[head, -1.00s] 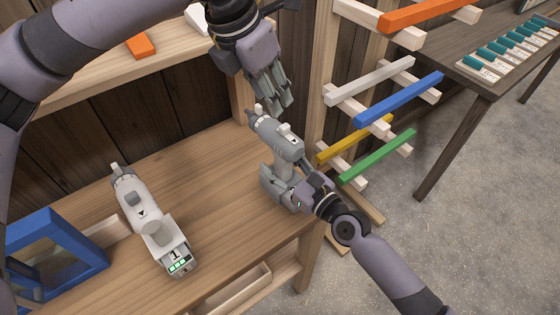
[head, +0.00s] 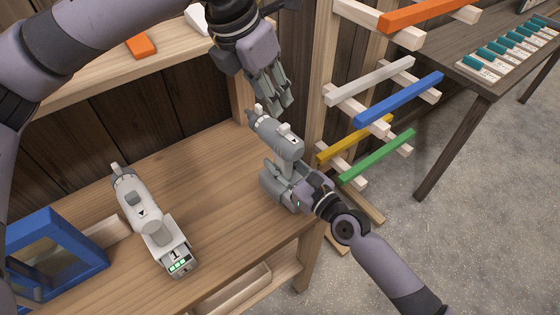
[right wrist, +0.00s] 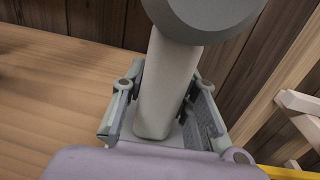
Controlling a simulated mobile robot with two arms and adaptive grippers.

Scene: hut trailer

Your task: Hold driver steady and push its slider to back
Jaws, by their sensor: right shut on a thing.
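My left gripper (head: 275,98) hangs just above and behind the driver's top, near the slider. Its fingers are close together and point down; I cannot tell whether they are shut or whether they touch the driver.
A second grey-white driver (head: 150,220) lies on the table to the left. A blue frame (head: 65,240) stands at the far left. A rack with coloured bars (head: 400,98) stands just right of the table. The table between the two drivers is clear.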

